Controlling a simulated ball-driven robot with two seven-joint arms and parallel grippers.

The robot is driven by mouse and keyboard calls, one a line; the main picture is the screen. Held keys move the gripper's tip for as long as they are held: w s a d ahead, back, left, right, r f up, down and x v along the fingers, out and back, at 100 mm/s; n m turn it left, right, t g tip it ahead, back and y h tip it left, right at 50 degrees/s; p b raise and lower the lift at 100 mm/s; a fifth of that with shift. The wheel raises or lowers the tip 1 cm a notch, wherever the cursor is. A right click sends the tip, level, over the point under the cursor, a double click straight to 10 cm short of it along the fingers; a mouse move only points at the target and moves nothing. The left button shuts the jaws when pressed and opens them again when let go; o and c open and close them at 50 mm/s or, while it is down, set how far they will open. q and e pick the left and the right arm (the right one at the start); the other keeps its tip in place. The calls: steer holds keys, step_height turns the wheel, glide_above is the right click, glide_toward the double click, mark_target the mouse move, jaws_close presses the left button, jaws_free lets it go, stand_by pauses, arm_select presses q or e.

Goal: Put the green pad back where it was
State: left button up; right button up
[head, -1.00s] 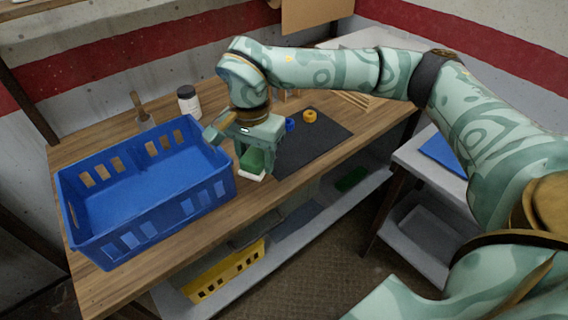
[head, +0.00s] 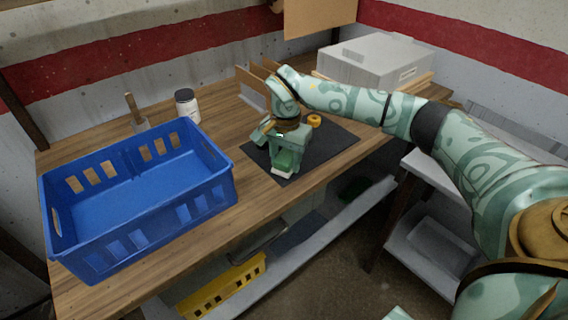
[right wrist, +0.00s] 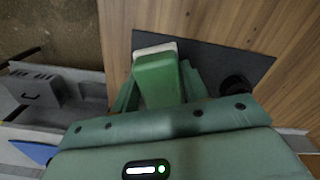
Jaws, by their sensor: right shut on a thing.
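My right gripper (head: 284,168) is shut on the green pad (head: 287,159), a green block with a white underside. It holds the pad over the front part of the dark mat (head: 327,149) on the wooden bench. In the right wrist view the pad (right wrist: 158,80) sits between the two fingers, with its white edge facing away from the palm. I cannot tell whether the pad touches the mat. My left gripper is not in view.
A blue crate (head: 133,211) stands on the bench left of the mat. A white jar (head: 187,105) and a brush (head: 135,112) stand behind the crate. A yellow crate (head: 222,288) is below the bench. A grey box (head: 375,60) stands at the back.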

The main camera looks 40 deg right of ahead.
mark_target(286, 156)
steer(key=shift+f, duration=0.6)
steer(key=shift+r, duration=0.2)
steer(key=o, duration=1)
steer(key=shift+f, duration=0.15)
steer(key=shift+c, duration=0.2)
step_height(286, 156, up, 12)
steer(key=p, duration=0.4)
steer(key=shift+r, duration=0.2)
